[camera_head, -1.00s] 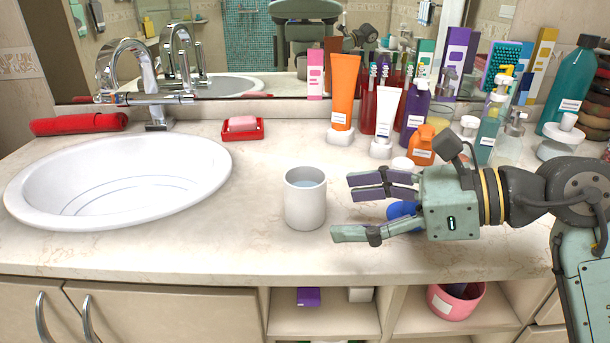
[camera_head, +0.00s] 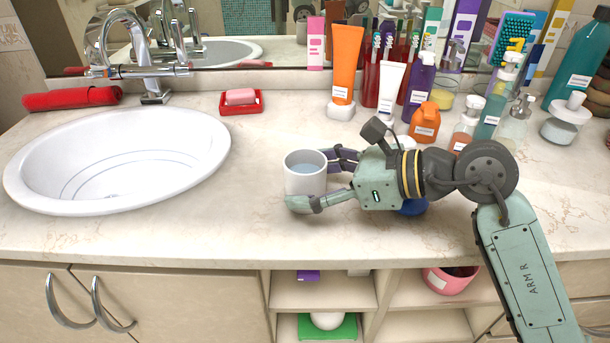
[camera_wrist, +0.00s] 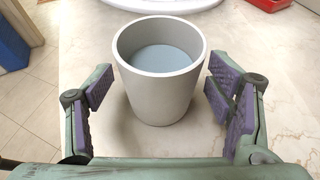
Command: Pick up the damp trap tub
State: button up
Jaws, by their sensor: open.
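The damp trap tub appears to be the white cup-shaped tub (camera_head: 304,183) standing upright on the counter right of the sink. A grey-blue surface shows inside it. No label on it is visible. In the wrist view the tub (camera_wrist: 160,95) stands between my open fingers, with a gap on each side. My gripper (camera_head: 322,180) reaches it from the right in the head view, one finger in front of it and one behind. In the wrist view my gripper (camera_wrist: 160,105) holds nothing.
A blue item (camera_head: 413,207) is partly hidden under my gripper. Behind stand an orange tube (camera_head: 345,62), a white tube (camera_head: 390,85) and an orange bottle (camera_head: 425,122). A red soap dish (camera_head: 241,103) and the sink (camera_head: 118,160) lie left. The counter's front edge is close.

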aim_at(305, 164)
jog(key=shift+x, duration=0.75)
jog(key=shift+c, duration=0.4)
jog(key=c, duration=1.4)
jog(key=shift+r, duration=0.2)
jog(key=shift+s+r+b, duration=0.1)
jog(key=shift+r+b, duration=0.65)
jog(key=shift+r, duration=0.8)
jog(key=shift+s+r+b, duration=0.25)
jog(key=shift+s+b, duration=0.5)
jog(key=shift+s, duration=1.85)
jog(key=shift+s+r+b, duration=0.25)
jog(key=shift+s+b, duration=0.5)
jog(key=shift+s, duration=1.85)
jog(key=shift+s+r+b, duration=0.25)
jog(key=shift+s+b, duration=0.5)
jog(key=shift+s, duration=1.85)
